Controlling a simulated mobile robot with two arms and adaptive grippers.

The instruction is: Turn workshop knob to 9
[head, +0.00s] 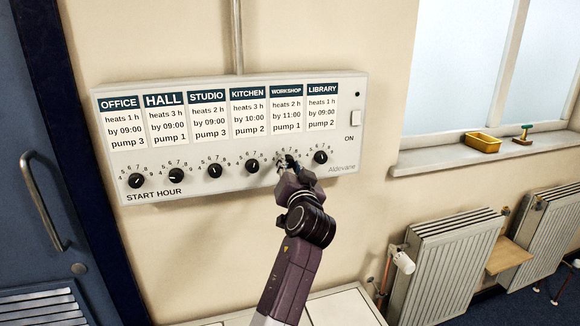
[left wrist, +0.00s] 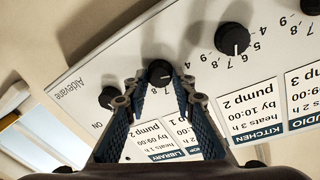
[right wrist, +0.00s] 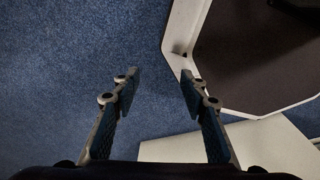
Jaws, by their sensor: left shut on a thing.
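The grey control panel (head: 240,184) hangs on the wall with a row of black knobs under labelled cards. The workshop card (head: 286,110) reads "heats 2 h by 11:00 pump 1". My left gripper (head: 287,164) is at the workshop knob, covering most of it in the head view. In the left wrist view, the workshop knob (left wrist: 160,72) sits between the fingertips of my left gripper (left wrist: 160,78), which is shut on it. I cannot tell which number its pointer meets. My right gripper (right wrist: 160,84) is open and empty above blue carpet.
The library knob (head: 320,157) is close right of my left gripper and the kitchen knob (head: 253,166) close left. Radiators (head: 447,265) stand lower right; a blue door (head: 45,150) is at left.

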